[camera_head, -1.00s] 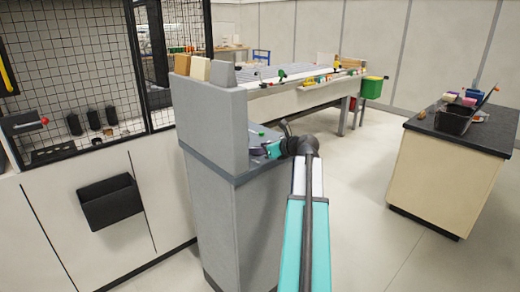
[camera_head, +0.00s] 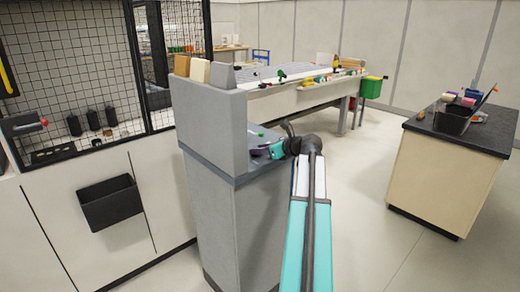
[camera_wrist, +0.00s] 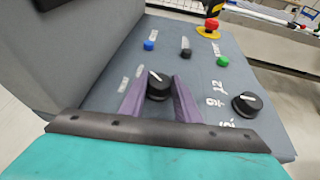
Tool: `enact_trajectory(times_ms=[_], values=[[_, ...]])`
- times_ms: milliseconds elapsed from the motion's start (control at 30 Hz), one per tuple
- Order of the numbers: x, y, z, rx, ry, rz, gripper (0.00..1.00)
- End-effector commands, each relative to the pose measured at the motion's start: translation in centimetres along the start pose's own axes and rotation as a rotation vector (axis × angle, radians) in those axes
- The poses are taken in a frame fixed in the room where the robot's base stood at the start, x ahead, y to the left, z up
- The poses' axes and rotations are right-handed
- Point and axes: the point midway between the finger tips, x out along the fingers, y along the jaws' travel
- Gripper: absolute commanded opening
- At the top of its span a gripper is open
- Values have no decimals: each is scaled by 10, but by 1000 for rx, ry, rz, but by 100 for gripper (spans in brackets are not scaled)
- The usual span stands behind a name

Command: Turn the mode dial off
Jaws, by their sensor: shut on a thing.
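In the wrist view, a black round dial (camera_wrist: 159,90) with a white pointer line sits on the grey sloped panel (camera_wrist: 105,85). Its pointer is angled up and slightly left. Small white lettering beside it is too blurred to read. My gripper (camera_wrist: 160,80) has its two purple fingers on either side of this dial, shut on it. A second black dial (camera_wrist: 247,103) with numbers around it sits apart to the right. In the head view, my gripper (camera_head: 263,150) is at the console top (camera_head: 235,165); the dial cannot be made out there.
The panel also carries a blue button (camera_wrist: 149,46), a small black switch (camera_wrist: 185,53), a green button (camera_wrist: 222,61) and a red emergency stop (camera_wrist: 211,23). The console's raised grey block (camera_head: 212,125) stands left of my gripper. A dark-topped cabinet (camera_head: 440,180) stands right across open floor.

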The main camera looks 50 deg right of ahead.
Motion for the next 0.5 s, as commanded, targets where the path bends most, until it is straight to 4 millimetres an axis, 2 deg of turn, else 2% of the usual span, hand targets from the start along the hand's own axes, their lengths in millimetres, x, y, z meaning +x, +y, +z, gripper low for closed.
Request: enact_trajectory(times_ms=[500], values=[[1, -9, 5, -110, 0, 270, 7]])
